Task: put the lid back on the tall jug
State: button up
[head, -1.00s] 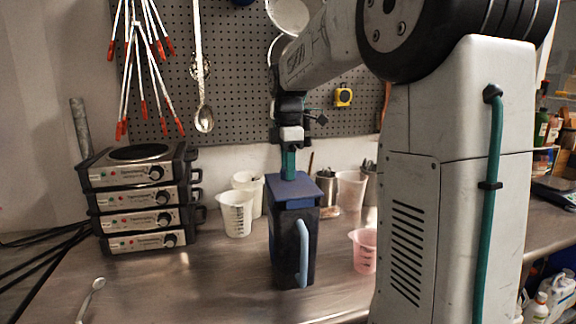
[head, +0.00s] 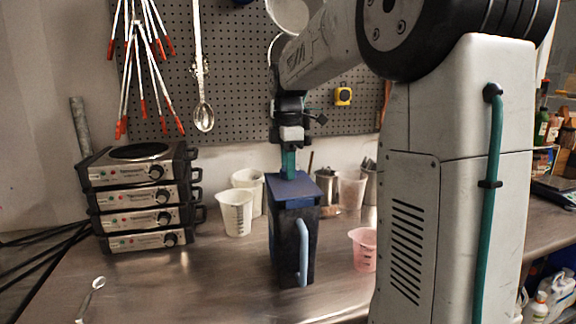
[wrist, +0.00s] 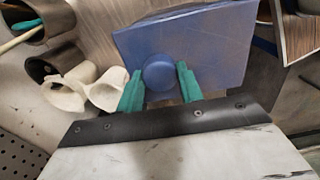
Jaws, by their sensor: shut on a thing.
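The tall jug (head: 290,250) is dark navy with a light blue handle (head: 303,252) and stands upright on the bench. The lid (head: 292,187) is a flat blue square with a round knob (wrist: 159,72). It is at the jug's mouth; whether it is fully seated I cannot tell. My gripper (head: 289,172) is above the lid, pointing down. In the wrist view its green fingers (wrist: 160,84) are shut on the knob from both sides. The lid hides the jug's opening.
A stack of hot plates (head: 145,200) stands at the left. White measuring cups (head: 236,213) and metal canisters (head: 327,188) stand behind the jug. A pink measuring cup (head: 363,250) is close on its right. A spoon (head: 92,297) lies front left. Bare bench lies left of the jug.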

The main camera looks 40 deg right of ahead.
jog(key=shift+f, duration=0.9)
dwell(1.0)
jog(key=o, duration=1.5)
jog(key=shift+o, duration=0.2)
jog(key=shift+r, duration=0.1)
jog(key=shift+r, duration=3.4)
grip_shut()
